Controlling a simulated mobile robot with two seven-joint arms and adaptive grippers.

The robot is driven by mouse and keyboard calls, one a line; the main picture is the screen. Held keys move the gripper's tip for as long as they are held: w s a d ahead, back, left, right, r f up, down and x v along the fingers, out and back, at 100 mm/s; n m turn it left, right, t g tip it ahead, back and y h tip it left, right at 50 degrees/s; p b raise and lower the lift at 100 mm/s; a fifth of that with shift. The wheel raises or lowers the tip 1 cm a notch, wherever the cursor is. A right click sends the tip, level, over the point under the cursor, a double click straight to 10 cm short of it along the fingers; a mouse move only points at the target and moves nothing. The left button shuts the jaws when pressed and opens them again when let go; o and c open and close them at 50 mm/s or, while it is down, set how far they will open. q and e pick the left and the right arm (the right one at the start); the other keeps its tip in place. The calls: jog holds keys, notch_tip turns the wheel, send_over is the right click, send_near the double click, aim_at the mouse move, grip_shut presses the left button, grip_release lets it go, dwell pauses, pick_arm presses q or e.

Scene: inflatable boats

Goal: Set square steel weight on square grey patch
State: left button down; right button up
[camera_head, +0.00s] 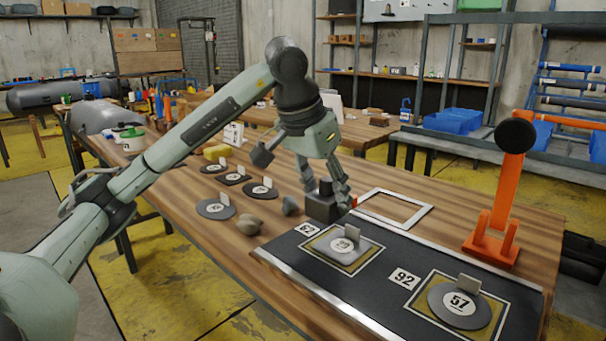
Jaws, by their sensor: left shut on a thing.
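My left gripper (332,184) is shut on the black knob of the square steel weight (321,207), a dark grey block. The weight is upright, at the back edge of the black mat; I cannot tell whether it touches the surface. A square grey patch (335,255) with a round white label and a small upright tab lies in a white-outlined square on the mat, in front and slightly right of the weight. A round grey patch (447,308) marked 57 lies in another outlined square at the right. My right gripper is not in view.
Number cards, one reading 92 (404,279), lie on the mat (320,284). Several dark patches with tabs, such as one round patch (208,210), lie at left, near stone-like lumps (249,225). A white frame (428,214) and an orange stand (497,225) are at right.

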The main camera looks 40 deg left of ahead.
aim_at(340, 219)
pick_arm(q)
jog(key=d, duration=0.1)
jog(key=d+f, duration=0.1)
jog(key=shift+w+d+f, duration=0.15)
jog(key=shift+w+d, duration=0.05)
jog(key=shift+d, duration=0.15)
notch_tip(340, 219, down, 4)
jog(key=shift+r, duration=0.25)
jog(key=shift+f, duration=0.25)
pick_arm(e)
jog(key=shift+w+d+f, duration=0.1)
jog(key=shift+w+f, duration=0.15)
pick_arm(q)
jog(key=shift+f, duration=0.15)
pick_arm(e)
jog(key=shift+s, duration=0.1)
pick_arm(q)
jog(key=c, duration=0.7)
grip_release()
jog(key=shift+f, duration=0.1)
jog(key=shift+c, duration=0.2)
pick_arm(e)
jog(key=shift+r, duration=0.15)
